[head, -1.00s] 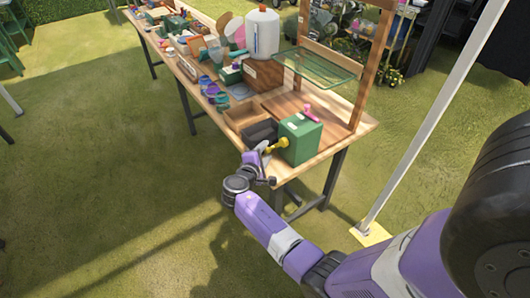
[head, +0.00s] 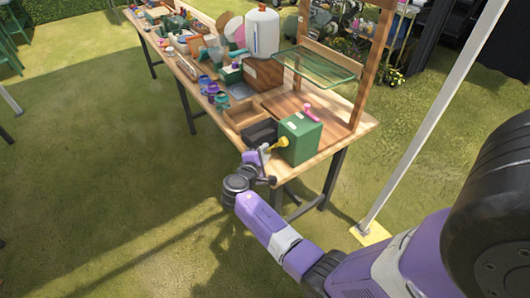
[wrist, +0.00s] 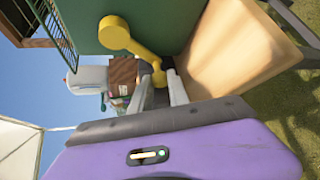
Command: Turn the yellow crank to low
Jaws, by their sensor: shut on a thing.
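The yellow crank (head: 279,143) sticks out of the left face of a green box (head: 301,139) at the near end of the wooden table. In the wrist view the crank (wrist: 133,42) has a round hub on the green box (wrist: 170,20) and an arm running down to a knob. My gripper (head: 264,152) is at the crank's outer end. In the wrist view my gripper (wrist: 161,88) is shut on the knob, with a pale finger on each side. Any low mark is not readable.
A pink handle (head: 311,112) stands on top of the green box. A dark tray (head: 260,133) lies beside the box. A wooden frame with a green wire shelf (head: 318,68) rises behind. A white pole (head: 430,120) stands to the right. Grass is open on the left.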

